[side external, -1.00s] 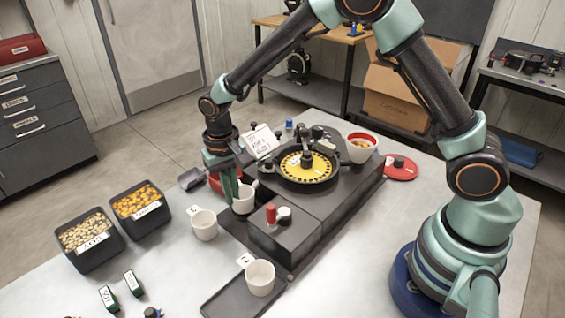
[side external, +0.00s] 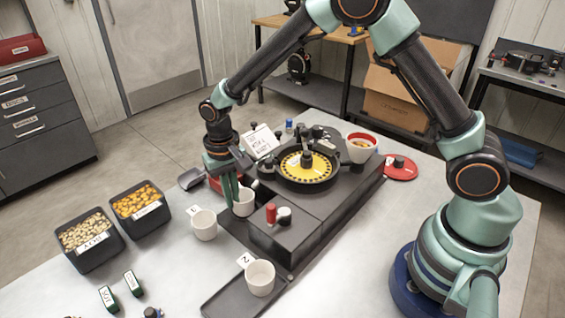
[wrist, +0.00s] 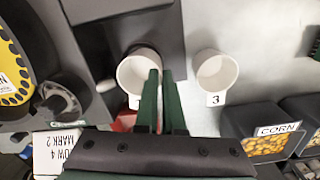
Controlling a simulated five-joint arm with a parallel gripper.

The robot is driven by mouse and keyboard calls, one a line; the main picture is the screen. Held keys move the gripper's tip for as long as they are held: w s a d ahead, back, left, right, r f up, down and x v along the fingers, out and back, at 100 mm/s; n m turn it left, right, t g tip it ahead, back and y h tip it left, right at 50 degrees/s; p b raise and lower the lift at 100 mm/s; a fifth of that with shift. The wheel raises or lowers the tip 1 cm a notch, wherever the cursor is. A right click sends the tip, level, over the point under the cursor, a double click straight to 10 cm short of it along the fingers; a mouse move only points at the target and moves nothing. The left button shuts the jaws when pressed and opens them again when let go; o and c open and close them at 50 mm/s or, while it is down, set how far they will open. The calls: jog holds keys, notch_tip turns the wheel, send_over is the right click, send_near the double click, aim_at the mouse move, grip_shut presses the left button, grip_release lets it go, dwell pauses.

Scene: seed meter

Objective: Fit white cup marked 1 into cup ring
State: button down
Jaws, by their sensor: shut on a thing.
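My gripper (side external: 232,190) points down at the left end of the dark seed meter. It is shut on the wall of a white cup (side external: 245,203), which is upright. In the wrist view my gripper (wrist: 160,75) has one finger inside the cup (wrist: 130,74) and one outside. A white tag shows at the cup's lower rim there, but its number is not readable. The cup is at the dark base of the meter; whether it touches it I cannot tell. I cannot make out the cup ring, which may be hidden by the cup and the fingers.
The cup marked 3 (side external: 205,226) stands close on the left. The cup marked 2 (side external: 260,278) is in a dark tray (side external: 222,298) at the front. Soy (side external: 88,236) and corn (side external: 139,208) bins stand left. The seed meter's yellow disc (side external: 309,167) lies to the right.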

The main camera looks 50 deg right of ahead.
jog(key=shift+f, duration=0.4)
dwell(0.3)
jog(key=c, duration=0.9)
grip_release()
jog(key=shift+c, duration=0.2)
jog(key=shift+o, duration=0.2)
jog(key=shift+o, duration=1)
jog(key=shift+r, duration=0.1)
jog(key=shift+r, duration=2.85)
